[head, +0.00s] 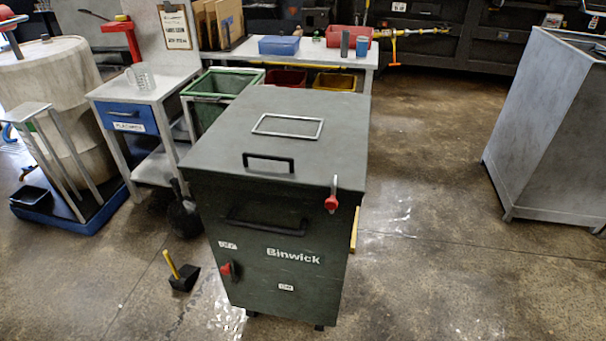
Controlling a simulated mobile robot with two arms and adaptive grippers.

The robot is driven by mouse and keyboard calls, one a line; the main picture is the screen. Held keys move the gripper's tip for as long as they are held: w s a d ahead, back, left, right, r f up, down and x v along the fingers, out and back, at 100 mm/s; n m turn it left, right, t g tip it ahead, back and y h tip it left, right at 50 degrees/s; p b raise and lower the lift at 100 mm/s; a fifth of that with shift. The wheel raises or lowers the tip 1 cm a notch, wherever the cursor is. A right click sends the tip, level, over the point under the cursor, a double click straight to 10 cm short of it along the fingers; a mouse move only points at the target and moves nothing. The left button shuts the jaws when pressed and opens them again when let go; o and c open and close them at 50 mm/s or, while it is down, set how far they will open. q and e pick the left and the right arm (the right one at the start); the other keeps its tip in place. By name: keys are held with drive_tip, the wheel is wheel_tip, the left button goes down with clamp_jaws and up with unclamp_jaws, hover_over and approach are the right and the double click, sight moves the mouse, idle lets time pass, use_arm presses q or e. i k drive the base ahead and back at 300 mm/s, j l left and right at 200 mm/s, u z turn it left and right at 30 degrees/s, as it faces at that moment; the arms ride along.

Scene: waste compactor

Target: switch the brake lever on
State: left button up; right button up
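A dark green waste compactor (290,210) marked "Binwick" stands upright in the middle of the head view. A lever with a red grip (229,269) sits low on the left of its front face. One small white label (228,245) is just above this lever and another (286,287) is to its right; their text is too small to read surely. A second lever with a red knob (331,203) hangs at the top right front edge, its metal rod pointing up. I cannot tell for certain which is the brake lever. Neither gripper is in view.
A blue-drawer table (133,118) and a green bin (222,84) stand behind left. A grey cabinet (550,130) stands at right. The floor in front and right is clear.

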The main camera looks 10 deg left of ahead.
sight(231, 273)
drive_tip(key=k+u, duration=0.1)
drive_tip(key=u, duration=0.35)
drive_tip(key=k+u, duration=0.1)
drive_tip(key=u, duration=0.4)
